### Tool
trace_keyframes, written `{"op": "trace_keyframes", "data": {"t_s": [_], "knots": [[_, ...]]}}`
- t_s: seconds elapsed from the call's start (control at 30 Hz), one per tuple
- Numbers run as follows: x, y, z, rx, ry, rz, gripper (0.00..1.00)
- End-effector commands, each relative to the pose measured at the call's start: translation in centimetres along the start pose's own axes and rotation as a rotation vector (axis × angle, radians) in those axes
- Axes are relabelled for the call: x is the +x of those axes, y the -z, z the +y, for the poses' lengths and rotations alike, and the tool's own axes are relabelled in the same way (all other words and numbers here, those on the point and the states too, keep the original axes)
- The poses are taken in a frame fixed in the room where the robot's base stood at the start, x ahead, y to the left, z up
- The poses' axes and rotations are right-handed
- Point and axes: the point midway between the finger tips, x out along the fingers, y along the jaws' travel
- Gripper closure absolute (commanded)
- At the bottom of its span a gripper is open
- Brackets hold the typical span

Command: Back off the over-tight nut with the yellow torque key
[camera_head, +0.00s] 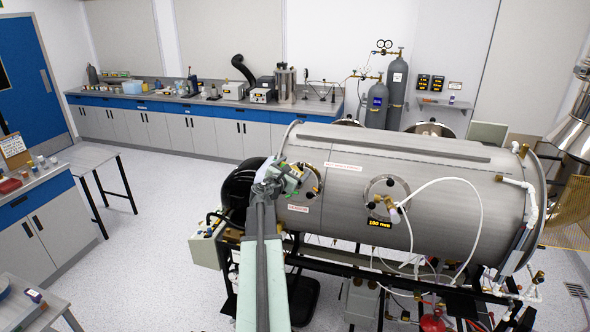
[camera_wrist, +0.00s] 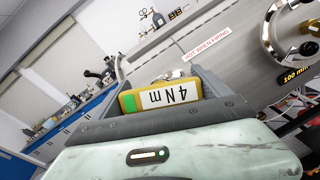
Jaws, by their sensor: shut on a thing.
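My gripper (camera_head: 278,176) is at the left end of the big steel chamber (camera_head: 350,150), close by a round flanged port (camera_head: 312,182). In the wrist view my gripper (camera_wrist: 165,88) is shut on the yellow torque key (camera_wrist: 160,95). The key has a white label reading "4 Nm", upside down here, and a green band at one end. A small pale shape shows just past the key, too small to identify. The nut cannot be made out in either view; whether the key touches it cannot be told.
A second port with a "100 mm" tag (camera_head: 380,223) and a white hose (camera_head: 480,225) lie to the right on the chamber. Gas cylinders (camera_head: 396,90) stand behind. A long bench (camera_head: 200,125) runs along the back wall.

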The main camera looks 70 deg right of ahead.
Motion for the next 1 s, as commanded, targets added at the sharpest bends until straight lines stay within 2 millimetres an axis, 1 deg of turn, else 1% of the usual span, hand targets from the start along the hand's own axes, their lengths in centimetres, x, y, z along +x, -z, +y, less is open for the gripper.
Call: {"op": "trace_keyframes", "data": {"t_s": [0.33, 1.0], "knots": [[0.2, 0.1, -0.1, 0.0, 0.001, -0.001, 0.86], [2.1, 0.8, -0.1, 0.0, 0.002, -0.001, 0.86]]}}
